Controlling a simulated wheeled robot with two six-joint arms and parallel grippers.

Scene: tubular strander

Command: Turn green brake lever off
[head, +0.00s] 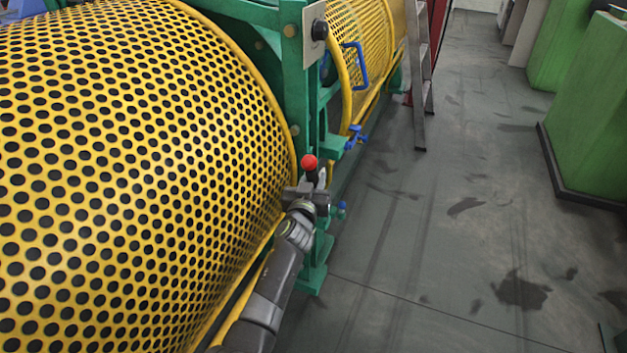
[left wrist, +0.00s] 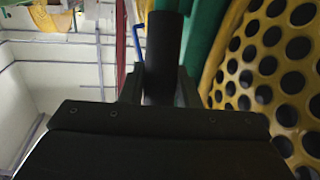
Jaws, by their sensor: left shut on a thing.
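The brake lever (head: 309,163) stands at the green machine frame in the head view, with a red ball knob on top of a dark shaft. My left gripper (head: 312,188) is at the lever just below the knob and shut on its shaft. In the left wrist view the dark shaft (left wrist: 163,55) stands between the two fingers of my left gripper (left wrist: 160,88). The lower part of the lever is hidden behind the gripper. My right gripper is not in view.
The yellow perforated guard (head: 130,170) fills the left, close beside my left arm. The green frame (head: 296,70) rises behind the lever, with blue handles (head: 356,137) beyond. A ladder (head: 421,80) stands further back. The grey floor (head: 430,240) on the right is clear.

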